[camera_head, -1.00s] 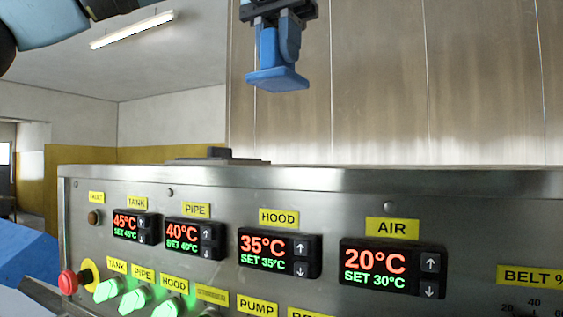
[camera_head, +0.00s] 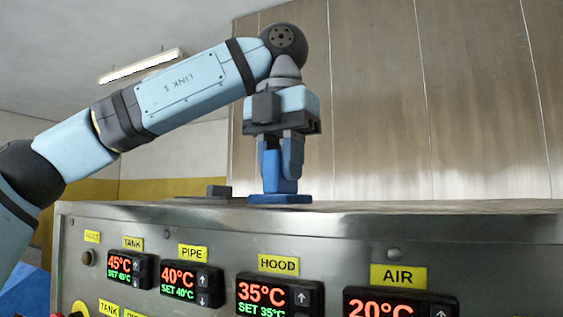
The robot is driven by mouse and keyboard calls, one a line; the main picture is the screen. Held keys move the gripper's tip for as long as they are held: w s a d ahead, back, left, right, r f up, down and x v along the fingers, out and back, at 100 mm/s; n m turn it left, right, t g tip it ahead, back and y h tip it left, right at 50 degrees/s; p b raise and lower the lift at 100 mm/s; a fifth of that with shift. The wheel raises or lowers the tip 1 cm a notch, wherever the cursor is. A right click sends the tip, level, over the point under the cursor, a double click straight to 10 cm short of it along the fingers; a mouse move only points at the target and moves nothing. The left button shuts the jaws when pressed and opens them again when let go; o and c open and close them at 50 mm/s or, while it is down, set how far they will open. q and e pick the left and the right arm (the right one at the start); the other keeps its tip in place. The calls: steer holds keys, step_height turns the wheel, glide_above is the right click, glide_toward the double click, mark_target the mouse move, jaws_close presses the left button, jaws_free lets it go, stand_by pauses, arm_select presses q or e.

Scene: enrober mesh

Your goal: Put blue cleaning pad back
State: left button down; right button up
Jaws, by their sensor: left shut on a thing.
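The blue cleaning pad (camera_head: 280,198) is a flat blue plate with an upright blue grip, in the middle of the head view. My left gripper (camera_head: 281,160) points down and is shut on the pad's grip. The pad is level, at the top edge of the steel control cabinet (camera_head: 400,206). I cannot tell whether its underside touches the top. My right gripper is not in view.
Displays and buttons, such as the HOOD display (camera_head: 280,294), cover the cabinet front. A tall steel panel wall (camera_head: 450,110) stands behind.

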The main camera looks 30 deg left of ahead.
arm_select(q)
steer(key=shift+s+d+r, duration=0.1)
steer(key=shift+s, duration=0.05)
steer(key=shift+s+d+f, duration=0.1)
steer(key=shift+f, duration=0.15)
steer(key=c, duration=1)
jaws_free()
steer(key=shift+o, duration=0.2)
